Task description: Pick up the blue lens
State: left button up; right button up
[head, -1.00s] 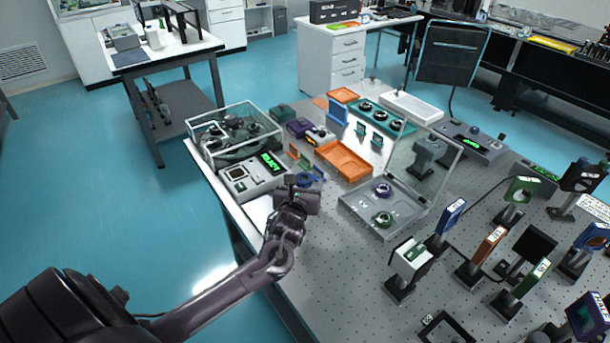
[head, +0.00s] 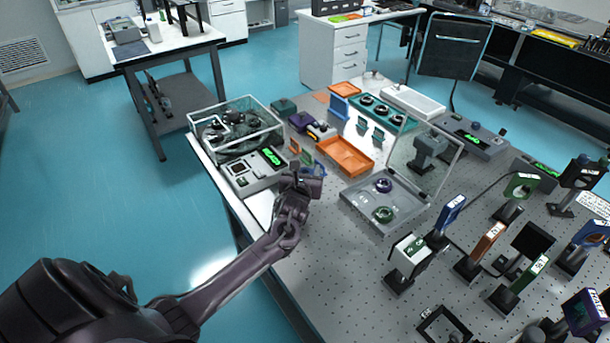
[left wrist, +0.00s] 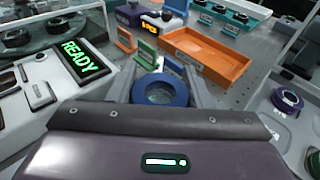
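The blue lens (left wrist: 160,90) is a blue ring with clear glass, in the middle of the left wrist view just beyond my gripper body. My left gripper (left wrist: 166,84) is open, its grey fingers spread on either side of the lens. I cannot tell whether either finger touches it. In the head view my left gripper (head: 308,178) is low over the table beside the coloured upright plates and hides most of the lens. My right gripper is not in view.
A grey device with a green READY display (left wrist: 78,57) is close on the left. Small orange (left wrist: 126,39), green (left wrist: 147,53) and blue (left wrist: 174,65) upright plates stand behind the lens. An orange tray (left wrist: 209,58) lies beyond to the right. A glass-lidded case (head: 350,208) is right of the gripper.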

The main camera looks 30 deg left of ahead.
aim_at(306, 168)
pick_arm(q)
jog(key=c, duration=0.3)
jog(key=shift+r, duration=0.1)
jog(key=shift+c, duration=0.2)
jog(key=shift+r, duration=0.3)
notch_tip(306, 168, up, 19)
jog(key=b, duration=0.2)
jog(key=shift+r, duration=0.15)
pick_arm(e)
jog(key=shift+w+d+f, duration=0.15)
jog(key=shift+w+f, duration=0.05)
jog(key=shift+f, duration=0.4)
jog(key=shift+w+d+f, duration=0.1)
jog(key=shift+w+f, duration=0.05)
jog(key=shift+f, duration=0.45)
